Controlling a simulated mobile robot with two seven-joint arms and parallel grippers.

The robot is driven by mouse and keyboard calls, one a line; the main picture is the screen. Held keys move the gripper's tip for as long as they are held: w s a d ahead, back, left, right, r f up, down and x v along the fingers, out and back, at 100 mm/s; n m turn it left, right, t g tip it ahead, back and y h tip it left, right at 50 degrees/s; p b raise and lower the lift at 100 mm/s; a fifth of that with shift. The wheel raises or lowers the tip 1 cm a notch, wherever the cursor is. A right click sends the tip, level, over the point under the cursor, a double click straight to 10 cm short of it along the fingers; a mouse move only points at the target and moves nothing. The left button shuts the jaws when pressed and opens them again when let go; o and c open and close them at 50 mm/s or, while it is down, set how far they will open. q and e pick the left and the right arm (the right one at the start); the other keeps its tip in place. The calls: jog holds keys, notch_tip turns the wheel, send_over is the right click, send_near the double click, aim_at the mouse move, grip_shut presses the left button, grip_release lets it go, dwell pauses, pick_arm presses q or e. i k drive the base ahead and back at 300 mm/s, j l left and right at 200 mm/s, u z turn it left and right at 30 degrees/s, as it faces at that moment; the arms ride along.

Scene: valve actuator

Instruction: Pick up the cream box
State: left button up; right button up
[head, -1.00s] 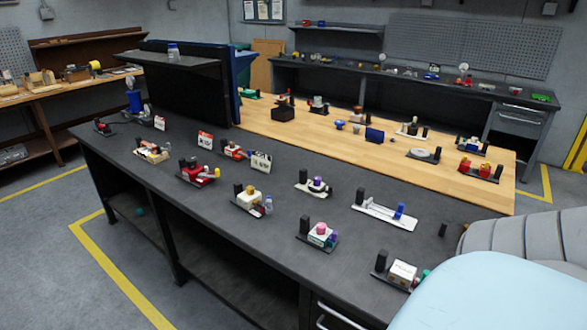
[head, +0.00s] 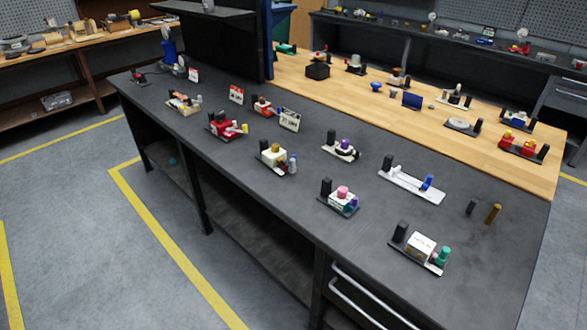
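A small cream box (head: 271,155) sits on a dark base plate near the front edge of the dark grey workbench (head: 270,215), around the middle of the head view. Neither of my grippers is in view.
Several similar plates with coloured parts stand along the bench, including a pink-topped one (head: 342,197) and a red one (head: 222,124). A wooden surface (head: 340,95) lies behind. The floor before the bench is clear.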

aim_at(273, 160)
jog(key=z, duration=0.35)
jog(key=i+j+z, duration=0.1)
jog(key=j+z, duration=0.2)
jog(key=i+j+z, duration=0.1)
jog(key=j+z, duration=0.15)
jog(key=i+j+z, duration=0.1)
jog(key=j+z, duration=0.45)
jog(key=j, duration=0.85)
jog(key=i+j, duration=0.1)
jog(key=j, duration=1.05)
jog(key=i+j, duration=0.55)
jog(key=j, duration=0.15)
jog(key=z, duration=0.05)
